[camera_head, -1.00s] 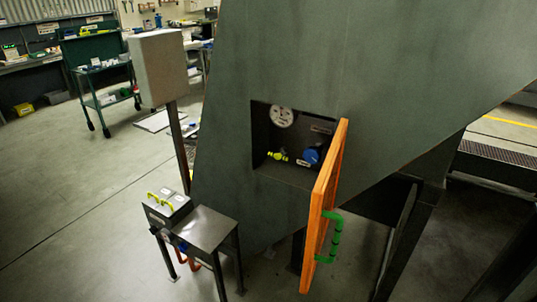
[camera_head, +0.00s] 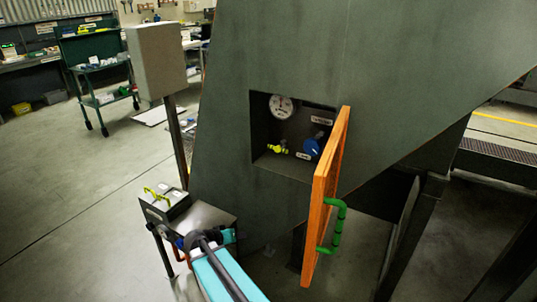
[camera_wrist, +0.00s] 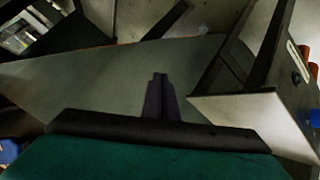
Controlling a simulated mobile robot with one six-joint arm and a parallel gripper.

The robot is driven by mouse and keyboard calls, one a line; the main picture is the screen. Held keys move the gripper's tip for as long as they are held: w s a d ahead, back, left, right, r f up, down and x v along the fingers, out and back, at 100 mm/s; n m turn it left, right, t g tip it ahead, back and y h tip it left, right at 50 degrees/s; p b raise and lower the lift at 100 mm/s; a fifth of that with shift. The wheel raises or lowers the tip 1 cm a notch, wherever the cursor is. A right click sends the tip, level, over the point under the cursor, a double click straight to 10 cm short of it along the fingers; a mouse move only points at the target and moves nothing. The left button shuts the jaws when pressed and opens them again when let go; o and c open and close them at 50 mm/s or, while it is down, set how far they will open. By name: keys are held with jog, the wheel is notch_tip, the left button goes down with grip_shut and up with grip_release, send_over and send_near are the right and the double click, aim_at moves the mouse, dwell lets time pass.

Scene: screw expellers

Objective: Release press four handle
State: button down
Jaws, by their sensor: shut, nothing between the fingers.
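An orange door (camera_head: 324,200) stands swung open on the dark green machine (camera_head: 400,60). A green handle (camera_head: 337,232) is fixed to its outer face, low down and to the right. My gripper (camera_wrist: 158,78) is shut and empty in the wrist view, its two dark fingers together. In the head view my arm comes up from the bottom edge, left of the door and apart from the handle. The handle is not recognisable in the wrist view.
The open recess (camera_head: 292,138) holds a gauge (camera_head: 282,106), a yellow valve (camera_head: 278,149) and a blue knob (camera_head: 312,148). A small metal stand (camera_head: 205,214) with a yellow handle (camera_head: 157,195) is near my arm. A grey box (camera_head: 155,62) stands on a post. The left floor is open.

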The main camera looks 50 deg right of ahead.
jog(key=w+d+r+m+t+h+b, duration=0.1)
jog(key=d+r, duration=0.4)
jog(key=r, duration=0.5)
jog(key=w+d+r+m+t+h+b, duration=0.1)
jog(key=w+d+r+m+h, duration=0.1)
jog(key=r, duration=0.8)
jog(key=w+d+r+m+t+h+b, duration=0.1)
jog(key=w+d+r+m+h, duration=0.1)
jog(key=d+r+h, duration=0.3)
jog(key=d+r+m, duration=0.1)
jog(key=d+r, duration=0.2)
jog(key=r, duration=0.3)
jog(key=shift+d, duration=0.25)
jog(key=p, duration=0.3)
send_over(279, 147)
jog(key=w+a, duration=0.2)
jog(key=w, duration=0.1)
jog(key=shift+s+a+f+p, duration=0.2)
jog(key=shift+a+f, duration=0.25)
jog(key=shift+f, duration=0.35)
jog(key=shift+s+a+f+p, duration=0.15)
jog(key=shift+a+f, duration=0.25)
jog(key=shift+f, duration=0.35)
jog(key=shift+w+a+f+b, duration=0.1)
jog(key=shift+w+a+b, duration=0.1)
jog(key=shift+b, duration=0.15)
